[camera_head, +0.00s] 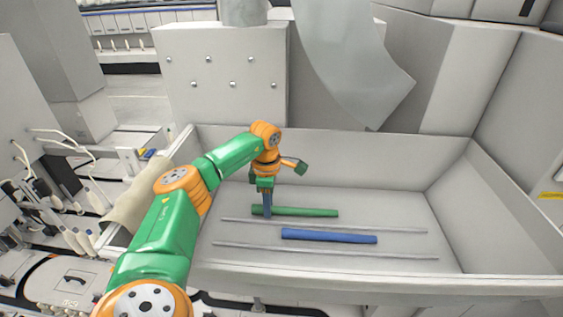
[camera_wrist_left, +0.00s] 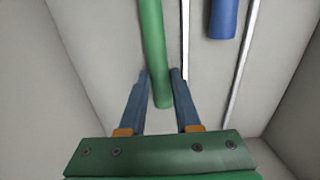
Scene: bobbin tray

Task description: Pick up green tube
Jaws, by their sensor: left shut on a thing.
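The green tube (camera_head: 310,212) lies lengthwise across the tray floor in the head view, toward the back. It also shows in the left wrist view (camera_wrist_left: 153,35), running up from between the fingers. My left gripper (camera_head: 267,211) points down at the tube's left end. Its two blue-grey fingers (camera_wrist_left: 160,73) stand on either side of the tube near that end and are shut on it. The tube looks level and at or close to the tray floor; I cannot tell any gap under it. My right gripper is not in view.
A blue tube (camera_head: 330,236) lies in front of the green one, between two thin rails (camera_head: 380,230) on the tray floor. The grey tray (camera_head: 465,160) has raised walls around it. The right part of its floor is bare.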

